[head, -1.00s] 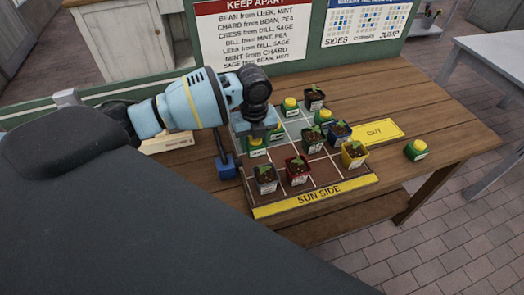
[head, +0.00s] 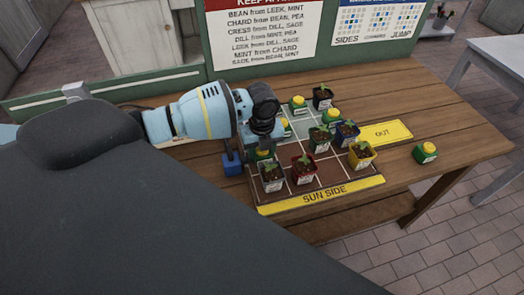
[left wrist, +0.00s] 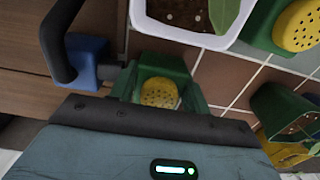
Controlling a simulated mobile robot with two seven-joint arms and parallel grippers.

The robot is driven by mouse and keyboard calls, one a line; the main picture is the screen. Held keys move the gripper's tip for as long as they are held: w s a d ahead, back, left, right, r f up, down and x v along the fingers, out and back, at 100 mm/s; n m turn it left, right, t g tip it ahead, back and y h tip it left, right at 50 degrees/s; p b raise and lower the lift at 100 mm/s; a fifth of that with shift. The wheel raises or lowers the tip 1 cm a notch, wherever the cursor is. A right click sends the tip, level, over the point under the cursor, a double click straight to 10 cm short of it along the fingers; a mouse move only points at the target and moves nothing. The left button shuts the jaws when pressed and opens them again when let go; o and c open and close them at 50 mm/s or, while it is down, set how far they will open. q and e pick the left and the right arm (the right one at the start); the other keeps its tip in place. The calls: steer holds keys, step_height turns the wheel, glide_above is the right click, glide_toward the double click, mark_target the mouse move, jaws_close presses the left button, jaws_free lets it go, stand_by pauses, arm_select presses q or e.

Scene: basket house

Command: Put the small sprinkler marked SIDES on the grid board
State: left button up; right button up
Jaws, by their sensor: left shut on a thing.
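My left gripper (head: 262,141) is low over the left part of the grid board (head: 336,188). It is shut on a small green sprinkler with a dotted yellow top (left wrist: 160,93), seen between its jaws in the left wrist view. In the head view this sprinkler (head: 263,154) is partly hidden below the gripper, and its marking cannot be read. Other green and yellow sprinklers stand on the board, one at the back (head: 298,104) and one near the middle (head: 330,116). Another sprinkler (head: 425,152) stands off the board at the right. My right gripper does not show.
Several seedling pots stand on the board, including a red pot (head: 303,170), a yellow pot (head: 361,155) and a white-labelled pot (head: 271,177) close to the gripper. A blue fitting (head: 232,164) is left of the board. A yellow OUT plate (head: 387,133) lies at the right.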

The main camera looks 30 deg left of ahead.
arm_select(q)
steer(key=o, duration=1.1)
steer(key=shift+f, duration=0.1)
steer(key=shift+c, duration=0.2)
step_height(320, 180, up, 12)
steer(key=shift+r+p, duration=0.15)
steer(key=shift+p, duration=0.25)
